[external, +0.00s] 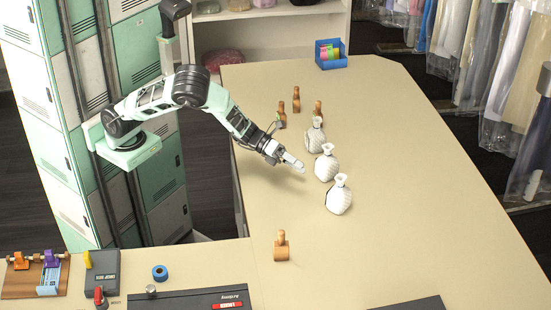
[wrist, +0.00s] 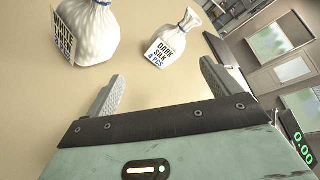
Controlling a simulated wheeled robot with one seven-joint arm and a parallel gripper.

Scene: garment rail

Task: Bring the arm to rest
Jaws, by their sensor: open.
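My gripper (external: 297,165) is over the counter, just left of the white bags, in the external view. In the wrist view my gripper (wrist: 157,90) has its two fingers spread with nothing between them. A white tied bag (wrist: 175,38) with a tag reading "DARK SILK 4 PCS" stands beyond the fingertips. A larger white bag (wrist: 88,32) with a tag is at the upper left of that view. In the external view three white bags stand in a row: far (external: 314,138), middle (external: 326,165) and near (external: 339,197).
Wooden stamps (external: 296,100) stand behind the bags, and another stamp (external: 281,248) is nearer. A blue box (external: 329,56) sits at the far end of the counter (external: 390,130). Garments in covers (external: 500,60) hang at right. The counter right of the bags is clear.

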